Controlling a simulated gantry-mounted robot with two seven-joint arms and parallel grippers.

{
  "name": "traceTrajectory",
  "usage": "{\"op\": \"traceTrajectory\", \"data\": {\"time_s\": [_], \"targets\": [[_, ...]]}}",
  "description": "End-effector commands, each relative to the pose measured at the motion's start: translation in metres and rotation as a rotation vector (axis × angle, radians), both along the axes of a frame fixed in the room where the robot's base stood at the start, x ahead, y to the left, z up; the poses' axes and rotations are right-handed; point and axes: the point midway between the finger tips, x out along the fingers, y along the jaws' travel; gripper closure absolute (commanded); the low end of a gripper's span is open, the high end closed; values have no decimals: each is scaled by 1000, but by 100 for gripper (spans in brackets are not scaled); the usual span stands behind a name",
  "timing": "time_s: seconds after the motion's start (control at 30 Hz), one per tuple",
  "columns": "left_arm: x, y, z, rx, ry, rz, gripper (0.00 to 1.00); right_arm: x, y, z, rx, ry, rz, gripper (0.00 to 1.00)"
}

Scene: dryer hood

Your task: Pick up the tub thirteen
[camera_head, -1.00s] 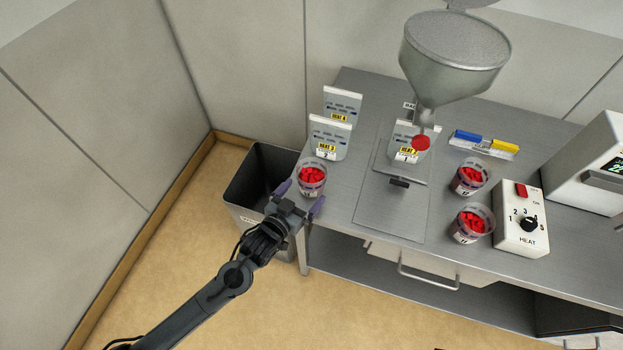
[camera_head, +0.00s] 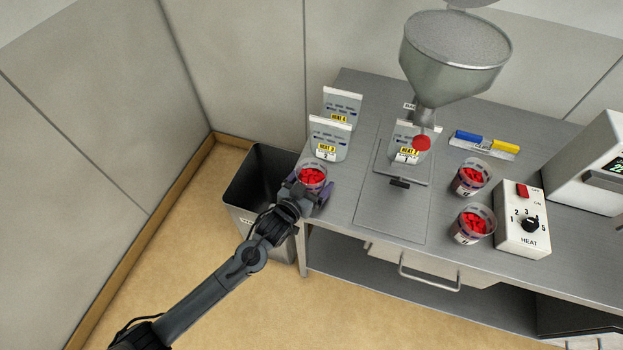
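Three clear tubs of red pieces stand on the grey metal table. One tub (camera_head: 313,176) is at the table's left edge, its lower part hidden by my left gripper. Another tub (camera_head: 471,178) stands on the right, with a third tub (camera_head: 473,224) in front of it. The labels are too small to read surely, so I cannot tell which is thirteen. My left gripper (camera_head: 312,190) is at the left tub, its purple fingers apart, one on each side. I cannot tell whether they touch it. My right gripper is not in view.
A funnel hopper (camera_head: 450,75) hangs over a bag (camera_head: 408,140) on a plate mid-table. Two upright heat bags (camera_head: 329,139) stand behind the left tub. A heat control box (camera_head: 521,222) is at the right. A dark bin (camera_head: 250,190) stands left of the table (camera_head: 390,215).

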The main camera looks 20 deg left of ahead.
Motion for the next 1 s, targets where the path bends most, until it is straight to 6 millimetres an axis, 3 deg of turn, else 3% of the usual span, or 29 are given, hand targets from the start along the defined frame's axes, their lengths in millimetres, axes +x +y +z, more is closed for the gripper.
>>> {"op": "traceTrajectory", "data": {"time_s": [0.03,0.3,0.73,1.0], "targets": [[0,0,0,0,0,0,12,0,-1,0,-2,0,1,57],[0,0,1,0,-2,1,51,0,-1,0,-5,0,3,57],[0,1,9,0,-2,1,52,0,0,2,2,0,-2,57],[0,-4,47,-3,-6,-2,52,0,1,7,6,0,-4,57]]}}
